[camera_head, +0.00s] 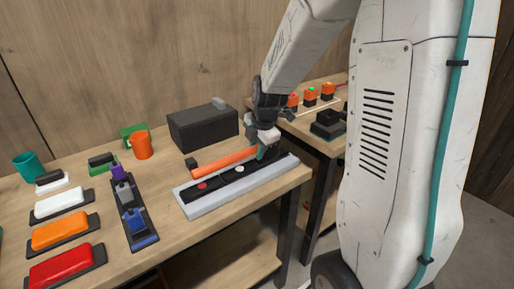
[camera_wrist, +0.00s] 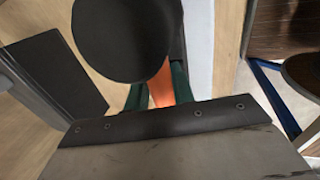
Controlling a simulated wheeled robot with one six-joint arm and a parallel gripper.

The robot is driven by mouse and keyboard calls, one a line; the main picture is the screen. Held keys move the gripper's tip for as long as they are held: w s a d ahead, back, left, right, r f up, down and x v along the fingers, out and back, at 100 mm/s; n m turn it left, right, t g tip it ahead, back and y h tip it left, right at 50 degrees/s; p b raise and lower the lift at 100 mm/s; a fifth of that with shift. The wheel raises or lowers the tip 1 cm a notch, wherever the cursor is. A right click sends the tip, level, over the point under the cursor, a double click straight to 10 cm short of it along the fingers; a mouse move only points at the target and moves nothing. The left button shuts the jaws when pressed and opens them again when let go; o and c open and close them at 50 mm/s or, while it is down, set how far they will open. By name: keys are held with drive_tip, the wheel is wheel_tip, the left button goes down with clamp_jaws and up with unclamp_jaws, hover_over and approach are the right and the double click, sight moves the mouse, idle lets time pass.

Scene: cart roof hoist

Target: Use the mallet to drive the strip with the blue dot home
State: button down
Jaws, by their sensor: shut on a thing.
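My gripper (camera_head: 262,153) is shut on the orange handle of the mallet (camera_head: 225,164), which lies roughly level over the far side of a light grey base. The handle also shows between my green fingers in the wrist view (camera_wrist: 162,88). A large dark round shape, apparently the mallet head (camera_wrist: 125,38), covers part of that view. The grey base (camera_head: 236,194) holds dark strips; a red dot (camera_head: 202,185) and a white dot (camera_head: 239,169) show on them. I see no blue dot; my gripper and the mallet hide part of the base's right end.
A dark grey box (camera_head: 203,131) stands behind the base. A tray with blue and purple parts (camera_head: 133,211) lies to its left, beside red, orange and white blocks. Orange (camera_head: 142,146) and teal (camera_head: 27,166) cups stand farther back. A second table with orange buttons (camera_head: 310,97) is behind right.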

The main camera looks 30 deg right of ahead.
drive_tip(key=shift+r, duration=3.55)
